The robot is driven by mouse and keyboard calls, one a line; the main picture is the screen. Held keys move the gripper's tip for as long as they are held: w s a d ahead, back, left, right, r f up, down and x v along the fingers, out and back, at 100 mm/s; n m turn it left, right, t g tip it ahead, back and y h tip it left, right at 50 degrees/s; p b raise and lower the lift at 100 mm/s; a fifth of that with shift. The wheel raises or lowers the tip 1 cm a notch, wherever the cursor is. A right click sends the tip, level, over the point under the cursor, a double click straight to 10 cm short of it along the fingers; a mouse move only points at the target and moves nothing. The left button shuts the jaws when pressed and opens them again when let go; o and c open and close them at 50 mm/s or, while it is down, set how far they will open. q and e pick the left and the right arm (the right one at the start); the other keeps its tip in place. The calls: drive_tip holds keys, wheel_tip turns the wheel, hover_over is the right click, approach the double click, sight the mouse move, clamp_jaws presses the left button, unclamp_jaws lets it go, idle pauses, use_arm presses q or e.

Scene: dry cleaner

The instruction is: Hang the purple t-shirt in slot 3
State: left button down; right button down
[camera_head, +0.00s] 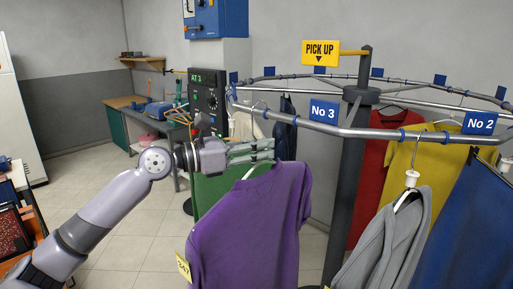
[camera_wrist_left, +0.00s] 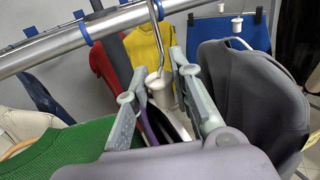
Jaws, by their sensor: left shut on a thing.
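The purple t-shirt (camera_head: 245,230) hangs upright in the middle of the head view, with a yellow number tag (camera_head: 184,268) at its lower left. My left gripper (camera_head: 262,148) is shut on the white neck of its hanger (camera_wrist_left: 160,90), just above the collar. In the left wrist view, the fingers (camera_wrist_left: 155,95) flank this neck, and the metal hook rises in front of the rail (camera_wrist_left: 90,32). I cannot tell whether the hook rests on the rail. The blue No 3 sign (camera_head: 324,111) is on the curved rail (camera_head: 375,133), right of the gripper. My right gripper is not in view.
A green garment (camera_head: 215,190) hangs close behind the purple t-shirt. Red (camera_head: 370,170), yellow (camera_head: 430,160), grey (camera_head: 385,245) and blue (camera_head: 470,220) garments hang at right. The dark post (camera_head: 349,200) stands right of the shirt. The No 2 sign (camera_head: 480,123) is further right.

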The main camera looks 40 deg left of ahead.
use_arm(q)
drive_tip(key=shift+r, duration=0.1)
drive_tip(key=shift+w+r+p, duration=0.1)
drive_tip(key=shift+w+p, duration=0.25)
drive_tip(key=shift+p, duration=0.15)
drive_tip(key=shift+w+f+p, duration=0.2)
drive_tip(key=shift+w+p, duration=0.15)
drive_tip(key=shift+w, duration=0.15)
drive_tip(key=shift+w+r+p, duration=0.2)
drive_tip(key=shift+w+p, duration=0.1)
drive_tip(key=shift+p, duration=0.15)
drive_tip(key=shift+w+d+p, duration=0.2)
drive_tip(key=shift+w+p, duration=2.25)
drive_tip(key=shift+w, duration=0.1)
drive_tip(key=shift+w+f, duration=0.15)
